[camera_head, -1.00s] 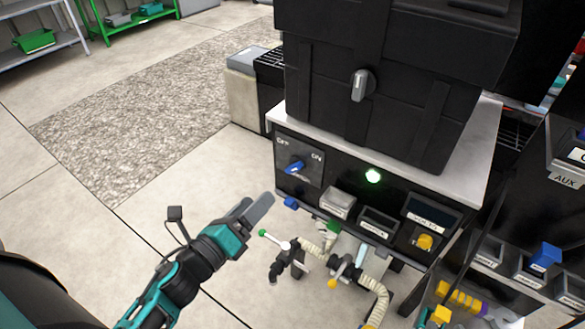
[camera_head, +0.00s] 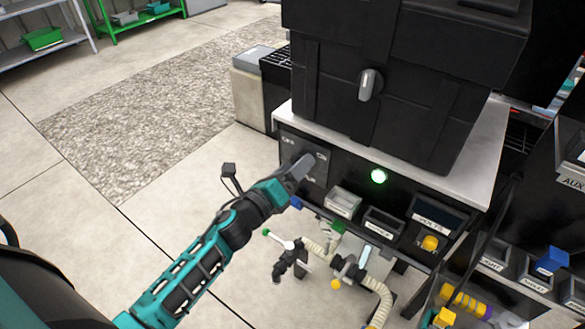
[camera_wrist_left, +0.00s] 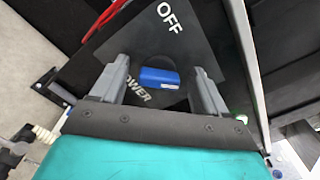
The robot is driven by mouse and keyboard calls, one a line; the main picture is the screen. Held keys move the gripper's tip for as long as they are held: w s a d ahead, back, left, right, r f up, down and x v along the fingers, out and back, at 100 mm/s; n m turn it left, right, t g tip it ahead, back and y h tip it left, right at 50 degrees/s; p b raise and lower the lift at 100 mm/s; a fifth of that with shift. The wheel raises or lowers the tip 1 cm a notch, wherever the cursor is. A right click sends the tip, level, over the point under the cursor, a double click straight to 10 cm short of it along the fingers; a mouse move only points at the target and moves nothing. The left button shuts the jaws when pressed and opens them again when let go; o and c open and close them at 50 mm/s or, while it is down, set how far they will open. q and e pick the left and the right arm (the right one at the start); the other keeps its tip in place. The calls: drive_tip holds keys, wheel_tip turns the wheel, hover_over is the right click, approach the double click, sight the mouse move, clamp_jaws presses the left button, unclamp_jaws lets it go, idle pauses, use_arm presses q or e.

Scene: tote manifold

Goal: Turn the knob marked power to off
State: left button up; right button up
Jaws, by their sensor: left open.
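The power knob is a blue bar-shaped handle (camera_wrist_left: 160,77) on a dark plate (camera_wrist_left: 190,42) lettered OFF and POWER in the left wrist view. My left gripper (camera_wrist_left: 160,85) is open, with one finger on each side of the blue knob. I cannot tell whether the fingers touch it. In the head view my left gripper (camera_head: 300,168) is at the plate on the left of the panel and hides the knob. The plate's OFF corner (camera_head: 288,140) shows beside the gripper. My right gripper is not in view.
A black case with a grey latch (camera_head: 370,85) stands on the white top above. Labelled bins and a yellow knob (camera_head: 430,243) sit right. Valves and beige hoses (camera_head: 318,247) lie below.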

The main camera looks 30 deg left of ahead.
use_arm(q)
drive_tip(key=c, duration=1.1)
drive_tip(key=shift+o, duration=0.2)
drive_tip(key=shift+n, duration=0.3)
drive_tip(key=shift+f+n+p, duration=0.15)
drive_tip(key=shift+n+p, duration=1.05)
drive_tip(key=shift+n, duration=1.65)
drive_tip(key=shift+f+n+p, duration=0.2)
drive_tip(key=shift+n+p, duration=1)
drive_tip(key=shift+n, duration=1.7)
drive_tip(key=shift+f+n+p, duration=0.15)
drive_tip(key=shift+n+p, duration=1.05)
drive_tip(key=shift+n, duration=1.65)
